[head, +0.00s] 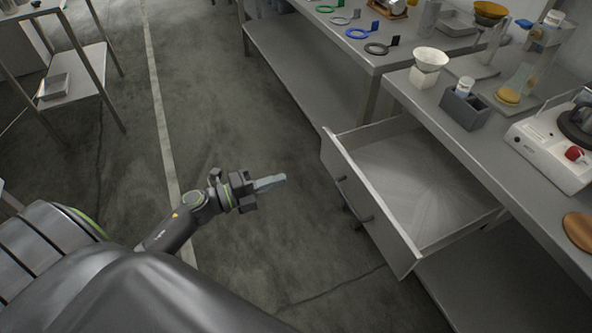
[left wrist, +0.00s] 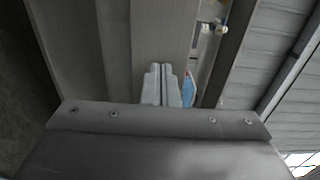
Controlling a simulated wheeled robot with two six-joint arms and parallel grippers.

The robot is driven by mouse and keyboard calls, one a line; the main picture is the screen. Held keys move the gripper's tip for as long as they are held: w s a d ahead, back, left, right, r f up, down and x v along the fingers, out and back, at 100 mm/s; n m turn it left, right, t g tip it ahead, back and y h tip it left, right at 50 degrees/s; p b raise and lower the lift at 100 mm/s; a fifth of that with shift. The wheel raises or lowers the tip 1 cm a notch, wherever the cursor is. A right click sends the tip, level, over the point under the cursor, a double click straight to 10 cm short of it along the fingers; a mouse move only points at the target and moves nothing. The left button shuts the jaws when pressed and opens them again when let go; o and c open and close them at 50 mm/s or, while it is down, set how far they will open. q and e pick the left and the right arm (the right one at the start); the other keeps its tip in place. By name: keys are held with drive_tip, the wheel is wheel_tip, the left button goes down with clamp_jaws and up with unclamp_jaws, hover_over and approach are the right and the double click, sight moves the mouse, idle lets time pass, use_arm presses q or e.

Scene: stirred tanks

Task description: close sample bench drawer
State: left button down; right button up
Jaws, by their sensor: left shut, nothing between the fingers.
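The sample bench drawer (head: 416,180) is pulled out from under the bench on the right in the head view. It looks empty inside. Its front panel (head: 366,207) faces left and carries dark handles. My left gripper (head: 284,178) is to the left of the drawer front, apart from it, with its fingers pointing at it. The fingers are together and hold nothing. In the left wrist view the shut fingers (left wrist: 162,86) show against a grey surface; I cannot tell which surface it is. My right gripper is not in either view.
A second bench (head: 330,50) stands behind. A metal rack (head: 88,68) is at upper left. The floor between is clear.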

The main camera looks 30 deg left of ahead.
use_arm(q)
drive_tip(key=p, duration=0.2)
approach(333, 161)
drive_tip(key=x, duration=0.5)
drive_tip(key=shift+w+d+f, duration=0.1)
drive_tip(key=shift+w, duration=0.15)
drive_tip(key=shift+w+d, duration=0.35)
drive_tip(key=shift+w, duration=0.15)
drive_tip(key=shift+f, duration=0.1)
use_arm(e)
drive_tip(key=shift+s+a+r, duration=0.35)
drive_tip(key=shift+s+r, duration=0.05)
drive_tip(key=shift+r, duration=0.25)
use_arm(q)
drive_tip(key=shift+d, duration=0.1)
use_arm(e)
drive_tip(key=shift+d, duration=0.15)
